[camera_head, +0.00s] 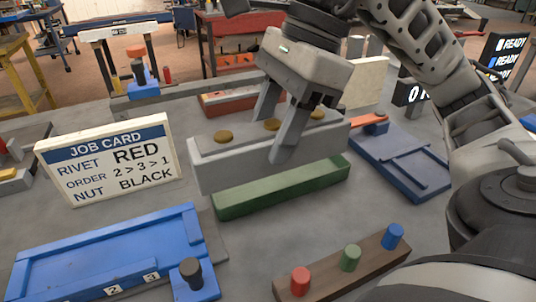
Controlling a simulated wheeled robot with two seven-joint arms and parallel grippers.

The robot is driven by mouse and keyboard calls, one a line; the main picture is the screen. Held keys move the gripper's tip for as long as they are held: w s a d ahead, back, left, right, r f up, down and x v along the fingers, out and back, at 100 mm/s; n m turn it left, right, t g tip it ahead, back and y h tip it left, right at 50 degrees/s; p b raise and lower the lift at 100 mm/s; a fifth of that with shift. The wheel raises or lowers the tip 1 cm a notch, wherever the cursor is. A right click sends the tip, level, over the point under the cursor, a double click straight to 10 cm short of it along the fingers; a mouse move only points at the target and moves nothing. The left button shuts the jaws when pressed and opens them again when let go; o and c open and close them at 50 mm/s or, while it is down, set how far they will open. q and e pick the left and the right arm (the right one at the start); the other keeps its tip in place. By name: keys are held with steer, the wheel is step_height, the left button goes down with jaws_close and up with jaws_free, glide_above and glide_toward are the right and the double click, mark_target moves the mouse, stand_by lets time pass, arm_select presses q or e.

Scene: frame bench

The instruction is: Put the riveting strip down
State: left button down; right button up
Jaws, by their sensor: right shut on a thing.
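The riveting strip appears to be the long grey bar (235,165) with three brass round heads along its top. My right gripper (277,138) is shut on it near the middle, with one finger down its near side. The bar shows above a green block (285,188) on the bench and hides part of it. I cannot tell whether the bar touches the green block. My left gripper is out of view.
A job card (110,160) stands at left. A blue tray (105,255) lies front left, and a dark blue tray (400,162) lies right. A brown rack (345,268) with red, green and blue pegs is in front. Bare grey bench shows between them.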

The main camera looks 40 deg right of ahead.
mark_target(275, 123)
steer(key=w+d+f, duration=0.2)
steer(key=w+d, duration=0.1)
steer(key=shift+d, duration=0.1)
steer(key=w+d+f, duration=0.1)
steer(key=w+d+f+b, duration=0.1)
steer(key=f, duration=0.1)
steer(key=w+d+f, duration=0.1)
steer(key=f, duration=0.1)
steer(key=shift+w+d+b, duration=0.1)
steer(key=shift+b, duration=0.25)
steer(key=shift+w+d+f, duration=0.1)
steer(key=shift+w, duration=0.05)
steer(key=shift+w+d+f, duration=0.15)
steer(key=shift+f, duration=0.15)
step_height(275, 123, down, 3)
steer(key=shift+w+d+r+b, duration=0.1)
steer(key=shift+d+r+b, duration=0.1)
steer(key=shift+b, duration=0.25)
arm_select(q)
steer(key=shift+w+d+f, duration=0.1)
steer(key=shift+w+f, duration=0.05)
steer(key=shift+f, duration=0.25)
arm_select(e)
steer(key=shift+f, duration=0.35)
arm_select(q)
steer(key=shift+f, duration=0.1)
arm_select(e)
steer(key=shift+f, duration=0.1)
